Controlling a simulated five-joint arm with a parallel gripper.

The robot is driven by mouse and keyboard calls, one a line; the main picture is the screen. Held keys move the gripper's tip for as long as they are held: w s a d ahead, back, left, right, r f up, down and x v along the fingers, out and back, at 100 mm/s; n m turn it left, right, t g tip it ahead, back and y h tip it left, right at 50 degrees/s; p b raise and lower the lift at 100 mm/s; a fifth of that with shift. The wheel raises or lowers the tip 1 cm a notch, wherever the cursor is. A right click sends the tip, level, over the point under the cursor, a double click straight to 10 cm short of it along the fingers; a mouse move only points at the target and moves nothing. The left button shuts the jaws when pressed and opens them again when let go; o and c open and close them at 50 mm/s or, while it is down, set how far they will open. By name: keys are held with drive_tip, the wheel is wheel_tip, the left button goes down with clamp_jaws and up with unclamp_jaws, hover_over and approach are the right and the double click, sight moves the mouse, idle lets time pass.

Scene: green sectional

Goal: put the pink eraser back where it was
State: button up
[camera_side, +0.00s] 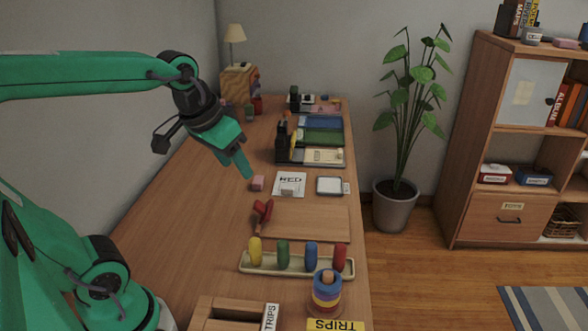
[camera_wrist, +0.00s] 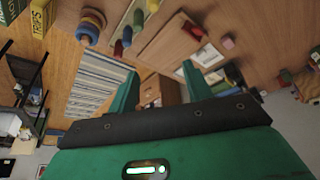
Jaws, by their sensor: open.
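A small pink block (camera_side: 258,183), which looks like the pink eraser, lies on the wooden desk just left of a white card marked RED (camera_side: 290,178). A pinkish patch or small block also shows on the card's lower part, too small to tell. In the wrist view a pink block (camera_wrist: 228,42) lies on the desk near the top right. My gripper (camera_side: 247,173) is in the air above the desk, near the pink block and apart from it. In the wrist view its two green fingers (camera_wrist: 160,85) are spread with nothing between them.
A tray (camera_side: 298,264) with several coloured pegs and a ring stacker (camera_side: 327,291) stand nearer the front. A white-topped square (camera_side: 329,186) is right of the card. The desk's left side is mostly clear.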

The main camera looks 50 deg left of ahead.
drive_tip(key=s+d+f+m, duration=0.1)
drive_tip(key=s+d+f, duration=0.1)
drive_tip(key=s, duration=0.3)
drive_tip(key=shift+s+d+f+t, duration=0.2)
drive_tip(key=shift+f+t, duration=0.15)
drive_tip(key=shift+t, duration=0.05)
idle(0.9)
